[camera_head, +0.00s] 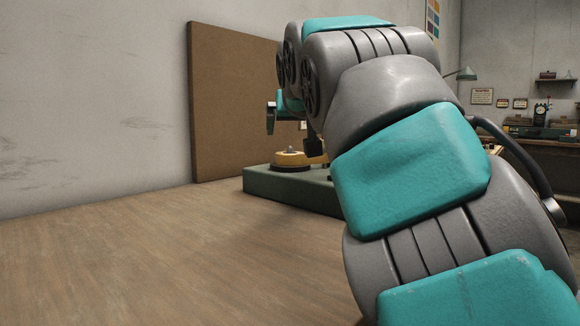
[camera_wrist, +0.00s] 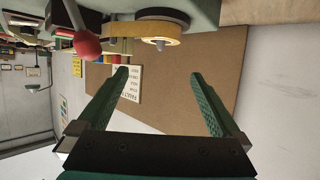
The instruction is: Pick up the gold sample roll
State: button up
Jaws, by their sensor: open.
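A gold roll (camera_head: 290,161) sits on a dark disc on top of the green machine base (camera_head: 285,190), with a small metal knob at its centre. The same gold roll (camera_wrist: 150,32) shows upside down at the top of the wrist view. My gripper (camera_wrist: 160,76) is open, with its two green fingers apart and nothing between them. In the wrist view the roll lies beyond the fingertips, apart from them. In the head view my arm hides the right part of the base and most of my gripper.
A red ball knob on a lever (camera_wrist: 87,44) is close to the roll in the wrist view. A brown board (camera_head: 232,105) leans on the wall behind the base. The wooden tabletop (camera_head: 150,260) at left is clear. A cluttered bench (camera_head: 535,135) stands far right.

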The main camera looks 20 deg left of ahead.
aim_at(291, 154)
jog(key=shift+f+b, duration=0.6)
jog(key=shift+f, duration=1.1)
jog(key=shift+p+x, duration=0.7)
jog(key=shift+x, duration=2.55)
jog(key=shift+w+a+f, duration=0.2)
jog(key=shift+w, duration=0.25)
jog(key=shift+c, duration=0.2)
jog(key=c, duration=1.1)
jog(key=shift+r, duration=0.1)
